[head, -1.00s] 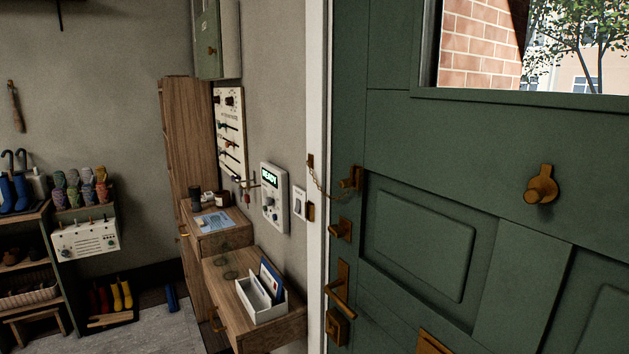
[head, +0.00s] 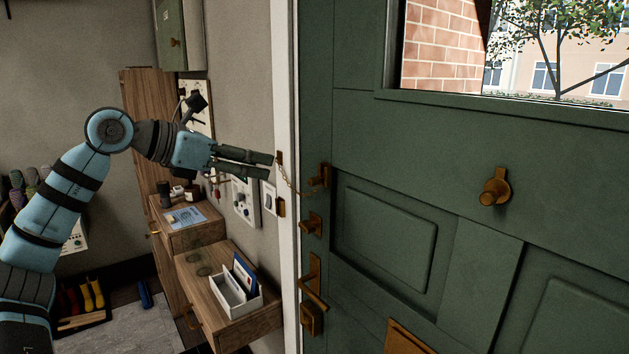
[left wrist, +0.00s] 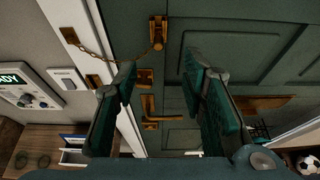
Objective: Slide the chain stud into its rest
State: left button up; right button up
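The brass door chain (head: 284,178) hangs in a slack curve from a brass plate (head: 279,157) on the white frame to the brass chain track (head: 319,179) on the green door. In the left wrist view the chain (left wrist: 92,49) ends at a round stud (left wrist: 158,46) at the track's lower end. A small brass fitting (head: 281,207) sits on the frame below the chain plate. My left gripper (head: 269,166) is open and empty, its fingers pointing at the door edge. In the left wrist view the stud appears beyond the gap between the fingers. My right gripper is out of view.
Below the track are a brass latch (head: 311,224) and a lever handle (head: 313,287). A brass knob (head: 495,188) stands out from the door. A wooden drawer unit (head: 258,318) with a white letter box (head: 236,298) stands left of the frame.

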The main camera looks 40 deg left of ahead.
aim_at(313, 178)
pick_arm(q)
jog(key=p+x, duration=0.7)
jog(key=x, duration=0.6)
jog(key=shift+w+f, duration=0.45)
jog(key=shift+f, duration=0.05)
grip_shut()
